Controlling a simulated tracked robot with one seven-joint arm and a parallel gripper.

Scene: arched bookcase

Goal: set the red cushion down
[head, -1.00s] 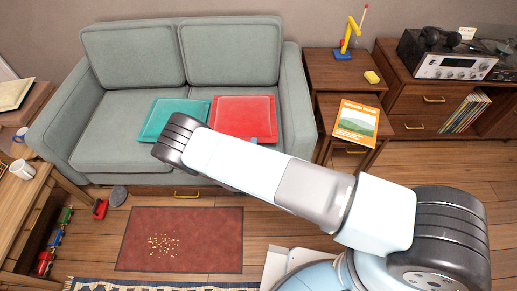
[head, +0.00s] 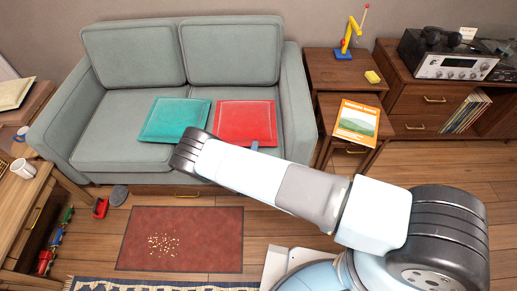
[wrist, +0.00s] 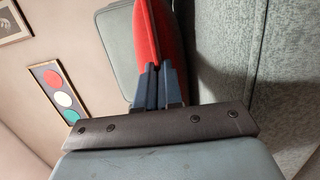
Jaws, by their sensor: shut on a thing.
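The red cushion (head: 246,122) is at the right seat of the grey-green sofa (head: 120,118), just right of the teal cushion (head: 175,120). It lies roughly flat over the seat; I cannot tell whether it touches. In the wrist view the red cushion (wrist: 160,28) shows edge-on, close beside the sofa fabric at right. My gripper (wrist: 160,72) has its dark blue fingers shut on the cushion's near edge. In the head view my arm hides most of the gripper; only a small blue part shows at the cushion's front edge.
The sofa's right arm (head: 296,105) rises beside the red cushion. Side tables with an orange book (head: 357,122) stand to the right. A dark red mat (head: 180,240) lies on the floor in front.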

